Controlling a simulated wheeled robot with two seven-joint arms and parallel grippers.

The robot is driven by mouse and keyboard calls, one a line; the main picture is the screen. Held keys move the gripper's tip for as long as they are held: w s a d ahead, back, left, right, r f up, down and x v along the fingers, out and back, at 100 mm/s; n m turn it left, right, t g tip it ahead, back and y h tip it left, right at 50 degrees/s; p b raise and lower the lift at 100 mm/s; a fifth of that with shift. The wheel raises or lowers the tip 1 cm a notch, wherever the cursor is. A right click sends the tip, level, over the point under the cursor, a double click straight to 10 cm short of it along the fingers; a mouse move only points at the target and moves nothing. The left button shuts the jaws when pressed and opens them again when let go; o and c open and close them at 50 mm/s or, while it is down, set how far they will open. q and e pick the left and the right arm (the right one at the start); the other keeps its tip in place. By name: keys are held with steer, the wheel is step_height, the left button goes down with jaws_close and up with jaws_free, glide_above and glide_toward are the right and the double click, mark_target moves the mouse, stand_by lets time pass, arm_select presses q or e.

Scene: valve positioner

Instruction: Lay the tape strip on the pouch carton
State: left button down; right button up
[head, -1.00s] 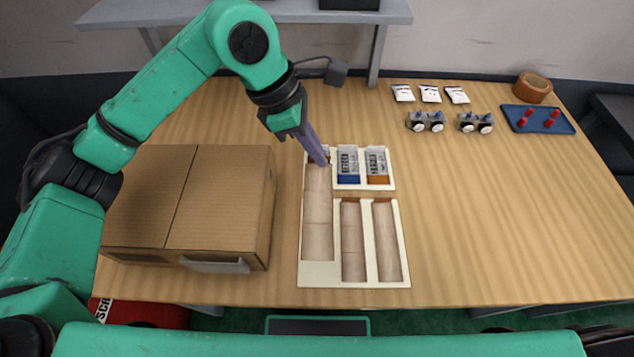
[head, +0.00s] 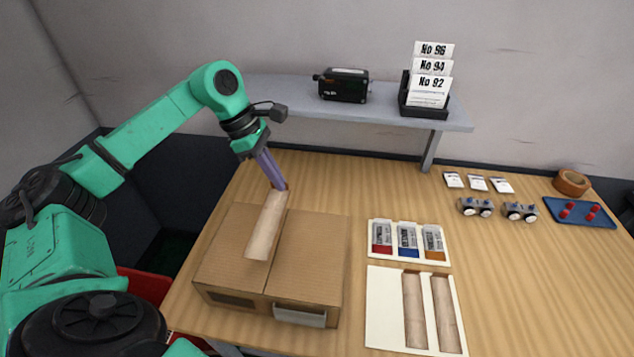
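My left gripper (head: 279,187) is shut on the upper end of a tan tape strip (head: 266,226). The strip slants down from the fingers over the top of the pouch carton (head: 313,250), roughly along its centre seam. I cannot tell whether the strip touches the lid or hangs just above it. The carton is a brown cardboard box at the left of the table, with a pale piece (head: 300,314) on its front face. My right gripper is out of view.
A white tray (head: 385,310) right of the carton holds two more tan strips (head: 446,315). A smaller white holder behind it has red, blue and orange labelled items (head: 408,240). Valve parts (head: 521,212), packets (head: 478,183), a tape roll (head: 572,182) and a blue tray (head: 580,212) are farther right.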

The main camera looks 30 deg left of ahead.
arm_select(q)
steer(key=f+b, duration=0.4)
steer(key=f, duration=0.1)
steer(key=f+b, duration=0.2)
steer(key=f, duration=0.1)
steer(key=shift+w+d+f, duration=0.1)
steer(key=shift+w+d, duration=0.1)
steer(key=shift+w, duration=0.15)
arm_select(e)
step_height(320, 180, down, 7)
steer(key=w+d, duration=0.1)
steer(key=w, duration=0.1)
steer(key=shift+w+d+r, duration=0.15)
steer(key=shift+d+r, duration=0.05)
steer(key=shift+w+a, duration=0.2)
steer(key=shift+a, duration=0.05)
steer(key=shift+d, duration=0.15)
arm_select(q)
steer(key=shift+f+b, duration=0.2)
steer(key=shift+b, duration=0.25)
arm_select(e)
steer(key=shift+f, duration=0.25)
arm_select(q)
steer(key=shift+f, duration=0.2)
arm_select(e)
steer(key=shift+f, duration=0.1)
